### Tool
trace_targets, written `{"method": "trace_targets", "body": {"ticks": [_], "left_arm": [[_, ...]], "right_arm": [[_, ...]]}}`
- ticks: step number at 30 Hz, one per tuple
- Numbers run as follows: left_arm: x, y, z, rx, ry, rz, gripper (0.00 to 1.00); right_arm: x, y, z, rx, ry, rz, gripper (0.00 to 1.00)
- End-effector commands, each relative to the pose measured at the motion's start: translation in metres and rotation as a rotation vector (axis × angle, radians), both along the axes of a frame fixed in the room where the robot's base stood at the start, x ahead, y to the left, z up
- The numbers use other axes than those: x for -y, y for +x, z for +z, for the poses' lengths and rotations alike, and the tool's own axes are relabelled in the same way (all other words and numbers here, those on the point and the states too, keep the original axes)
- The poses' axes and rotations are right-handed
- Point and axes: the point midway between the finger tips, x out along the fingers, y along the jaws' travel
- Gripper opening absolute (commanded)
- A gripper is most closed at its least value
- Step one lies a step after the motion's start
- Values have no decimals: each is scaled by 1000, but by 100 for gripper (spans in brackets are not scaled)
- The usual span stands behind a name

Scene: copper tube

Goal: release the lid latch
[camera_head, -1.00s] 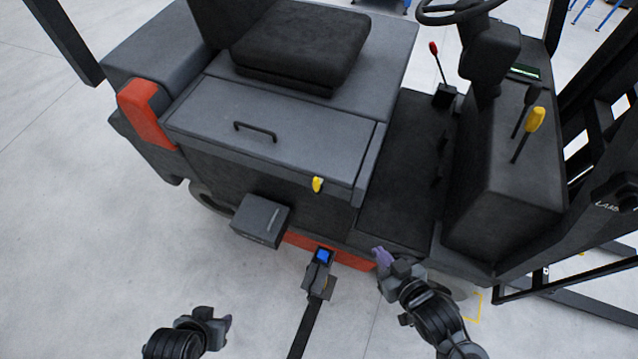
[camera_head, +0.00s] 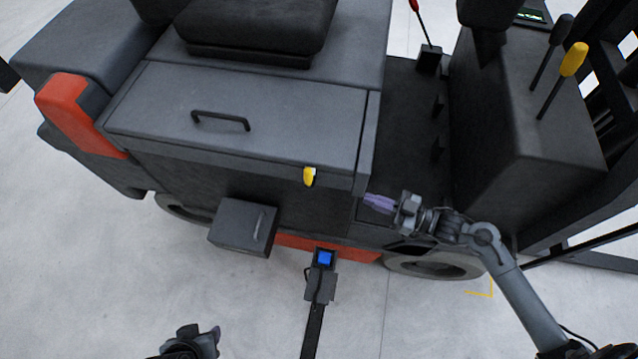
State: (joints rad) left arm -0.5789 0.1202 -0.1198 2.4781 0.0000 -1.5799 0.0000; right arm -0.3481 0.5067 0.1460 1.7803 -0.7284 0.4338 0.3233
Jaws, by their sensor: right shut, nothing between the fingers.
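The lid (camera_head: 235,115) is a grey panel on the forklift's side, lying closed, with a black bar handle (camera_head: 221,120) on top. The yellow lid latch (camera_head: 309,176) sits at the lid's front edge, towards its right end. My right gripper (camera_head: 368,203), with purple fingertips, is shut and empty. It is to the right of the latch and a little lower in the picture, apart from it. My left gripper (camera_head: 214,333) is low at the bottom edge, far below the latch; its fingers are mostly hidden.
A grey box (camera_head: 243,228) juts from the forklift's side below the lid. A post with a blue screen (camera_head: 324,259) stands in front. The seat (camera_head: 255,28) is behind the lid. A wheel (camera_head: 432,267) is below my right arm.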

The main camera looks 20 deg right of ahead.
Motion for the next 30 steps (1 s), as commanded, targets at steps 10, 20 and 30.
{"method": "trace_targets", "body": {"ticks": [10,20,30], "left_arm": [[0,-1,-4,0,-1,0,43],[0,-1,-3,0,-1,0,43],[0,0,5,1,-1,0,43]], "right_arm": [[0,3,-1,9,-1,0,0],[-6,8,-1,9,1,0,0],[-43,45,1,11,2,0,0]]}}
